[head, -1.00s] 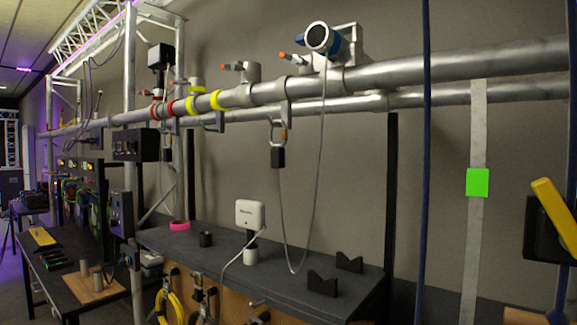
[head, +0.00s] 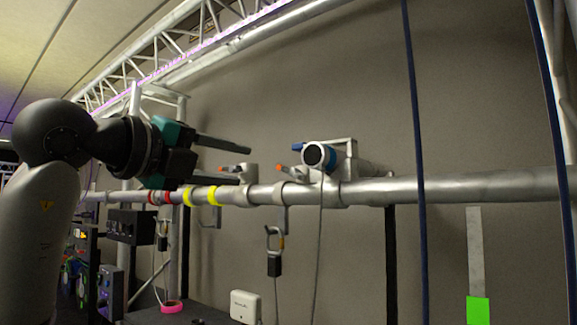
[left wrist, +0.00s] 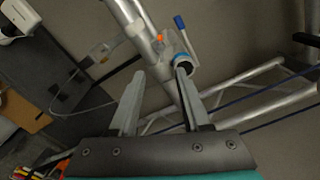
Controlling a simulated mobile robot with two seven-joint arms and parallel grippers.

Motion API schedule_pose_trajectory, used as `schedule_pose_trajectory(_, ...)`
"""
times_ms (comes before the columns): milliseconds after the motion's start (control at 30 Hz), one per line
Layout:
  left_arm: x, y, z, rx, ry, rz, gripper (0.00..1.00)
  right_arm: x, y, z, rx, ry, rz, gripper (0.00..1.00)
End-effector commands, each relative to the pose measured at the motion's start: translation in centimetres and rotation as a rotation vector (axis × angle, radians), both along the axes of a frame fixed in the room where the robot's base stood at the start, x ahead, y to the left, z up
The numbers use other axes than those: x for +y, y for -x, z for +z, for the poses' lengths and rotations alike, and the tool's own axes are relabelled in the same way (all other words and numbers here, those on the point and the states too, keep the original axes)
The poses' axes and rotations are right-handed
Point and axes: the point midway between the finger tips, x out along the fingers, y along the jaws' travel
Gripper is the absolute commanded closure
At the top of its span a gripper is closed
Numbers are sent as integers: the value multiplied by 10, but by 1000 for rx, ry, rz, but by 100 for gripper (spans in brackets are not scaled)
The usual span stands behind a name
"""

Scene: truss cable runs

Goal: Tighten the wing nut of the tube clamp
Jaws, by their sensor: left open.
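The silver tube (head: 380,191) runs across the head view and carries clamps. One clamp (head: 248,178) has an orange-tipped part (head: 222,169) on its left. A second clamp (head: 290,192) has another orange tip (head: 281,168) beside a blue-ringed cylinder (head: 318,156). I cannot tell which clamp is the task's, or see a wing nut's shape clearly. My left gripper (head: 243,167) is open and empty, its fingers pointing right near the first clamp. In the left wrist view its open fingers (left wrist: 160,74) point towards the tube (left wrist: 139,28), an orange part (left wrist: 159,38) and a blue handle (left wrist: 180,22).
Two dark blue vertical cables (head: 415,150) hang in front of the wall at right. A carabiner with a black block (head: 274,266) hangs below the tube. A white box (head: 244,306) stands on the bench below. The wall area under the tube at right is mostly free.

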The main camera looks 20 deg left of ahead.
Motion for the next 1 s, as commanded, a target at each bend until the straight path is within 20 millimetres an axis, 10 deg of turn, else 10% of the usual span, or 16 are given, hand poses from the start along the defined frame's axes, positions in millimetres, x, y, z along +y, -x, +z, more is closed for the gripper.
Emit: schedule_pose_trajectory(1000, -49, -139, 4, -6, 1, 15, 52, 0, 1, 58, 1, 0, 1, 50)
